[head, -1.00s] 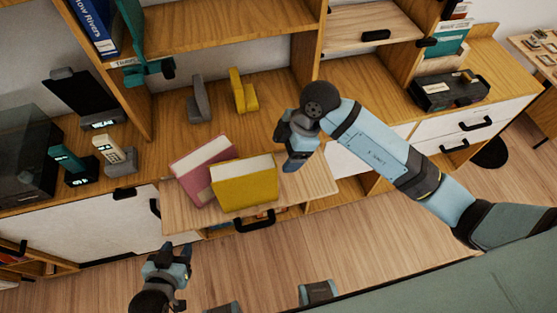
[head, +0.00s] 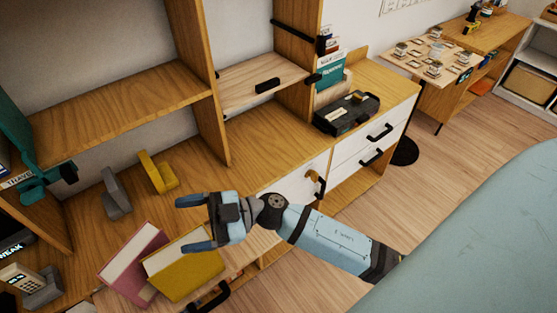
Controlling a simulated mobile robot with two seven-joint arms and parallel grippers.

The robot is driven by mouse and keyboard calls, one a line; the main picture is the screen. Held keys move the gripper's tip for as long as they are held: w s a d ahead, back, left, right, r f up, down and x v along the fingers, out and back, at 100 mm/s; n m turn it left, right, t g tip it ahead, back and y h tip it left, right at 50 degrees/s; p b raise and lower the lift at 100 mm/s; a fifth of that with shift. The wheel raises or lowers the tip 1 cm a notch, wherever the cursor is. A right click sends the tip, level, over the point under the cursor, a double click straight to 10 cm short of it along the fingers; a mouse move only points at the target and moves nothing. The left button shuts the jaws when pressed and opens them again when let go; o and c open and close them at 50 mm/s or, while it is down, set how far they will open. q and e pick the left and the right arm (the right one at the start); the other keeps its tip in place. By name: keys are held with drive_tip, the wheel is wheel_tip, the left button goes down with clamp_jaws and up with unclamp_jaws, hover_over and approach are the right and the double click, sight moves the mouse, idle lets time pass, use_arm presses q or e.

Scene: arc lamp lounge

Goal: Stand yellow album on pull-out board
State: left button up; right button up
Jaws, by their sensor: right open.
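The yellow album (head: 190,276) is on the pull-out board (head: 250,252), its cover facing the front and its pale page edge uppermost. It looks roughly upright or a little tilted; I cannot tell exactly. A pink album (head: 128,262) is tilted close beside it on the left. My right gripper (head: 184,225) is open and empty, fingers pointing left, above and behind the yellow album in the picture and apart from it as far as I can tell. My left gripper is out of view.
A grey bookend (head: 115,192) and a yellow bookend (head: 157,172) stand on the shelf top behind the albums. A telephone (head: 35,283) is at the lower left. A dark box (head: 346,112) sits on the right cabinet. The counter between bookends and box is clear.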

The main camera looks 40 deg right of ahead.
drive_tip(key=d+f+m+t+h, duration=1)
drive_tip(key=f+m+t+h, duration=0.15)
drive_tip(key=m+h, duration=0.2)
drive_tip(key=s+d+f+m+g+h, duration=0.1)
drive_tip(key=s+d+f+g, duration=0.1)
drive_tip(key=f, duration=0.4)
drive_tip(key=s+d+f+m+g+h, duration=0.1)
drive_tip(key=s+f+g+h, duration=0.1)
drive_tip(key=s+f+g, duration=0.2)
wheel_tip(320, 180, down, 4)
drive_tip(key=s, duration=0.2)
drive_tip(key=shift+s+d+r, duration=0.25)
drive_tip(key=shift+s+d, duration=0.1)
drive_tip(key=shift+s, duration=0.05)
drive_tip(key=shift+r+g+h, duration=0.1)
drive_tip(key=shift+g+h, duration=0.15)
wheel_tip(320, 180, up, 3)
drive_tip(key=p, duration=0.3)
drive_tip(key=shift+d, duration=0.15)
